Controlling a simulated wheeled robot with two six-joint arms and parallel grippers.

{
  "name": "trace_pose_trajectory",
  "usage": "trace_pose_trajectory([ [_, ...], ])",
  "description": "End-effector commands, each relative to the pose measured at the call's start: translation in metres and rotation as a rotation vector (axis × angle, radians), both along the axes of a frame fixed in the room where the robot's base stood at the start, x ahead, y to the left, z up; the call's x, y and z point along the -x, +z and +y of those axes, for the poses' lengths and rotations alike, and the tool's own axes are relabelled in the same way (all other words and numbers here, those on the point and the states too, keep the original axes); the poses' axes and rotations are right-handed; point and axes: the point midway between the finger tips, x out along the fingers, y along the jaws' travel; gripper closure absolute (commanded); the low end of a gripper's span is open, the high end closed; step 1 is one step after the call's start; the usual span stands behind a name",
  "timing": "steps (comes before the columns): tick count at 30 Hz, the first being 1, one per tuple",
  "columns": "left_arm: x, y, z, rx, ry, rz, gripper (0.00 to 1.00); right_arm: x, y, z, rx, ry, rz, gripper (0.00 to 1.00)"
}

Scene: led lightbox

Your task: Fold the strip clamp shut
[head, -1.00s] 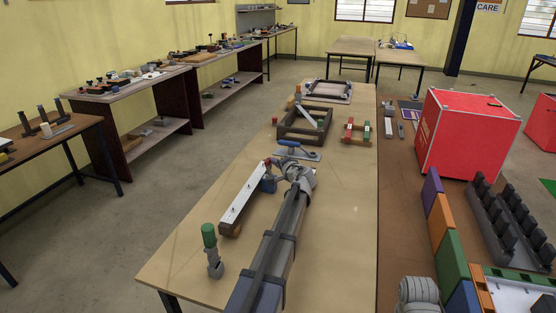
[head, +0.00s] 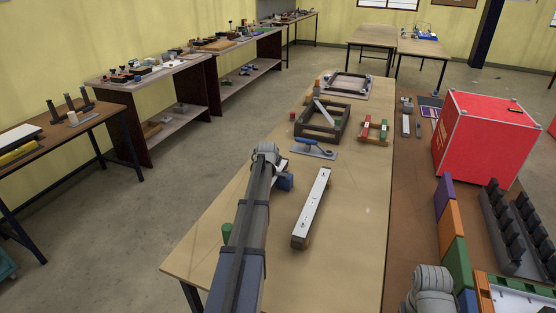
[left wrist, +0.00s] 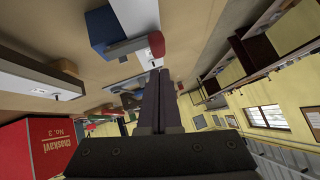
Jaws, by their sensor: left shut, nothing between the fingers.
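The strip clamp appears to be the blue block (head: 285,182) with a pale hinged arm, beside the far end of a long white strip (head: 313,197). My left wrist hides part of the clamp. My right gripper is not in view.
A blue-handled toggle clamp (head: 312,148) stands just beyond, with a dark wooden frame (head: 323,122) behind it. A green cylinder (head: 227,232) is partly hidden by my left arm. The tabletop right of the strip is clear. A red case (head: 485,135) stands further right.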

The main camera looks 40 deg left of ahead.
Motion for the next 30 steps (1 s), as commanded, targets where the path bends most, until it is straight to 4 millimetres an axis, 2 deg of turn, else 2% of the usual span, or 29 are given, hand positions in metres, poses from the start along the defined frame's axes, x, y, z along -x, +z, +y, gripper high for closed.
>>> trace_pose_trajectory([
  [12, 0.003, -0.017, 0.015, 0.047, -0.001, -0.012, 1.0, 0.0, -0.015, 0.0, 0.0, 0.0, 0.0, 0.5],
  [30, 0.004, -0.02, 0.018, 0.046, -0.001, -0.012, 1.0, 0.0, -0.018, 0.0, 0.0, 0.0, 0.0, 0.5],
])
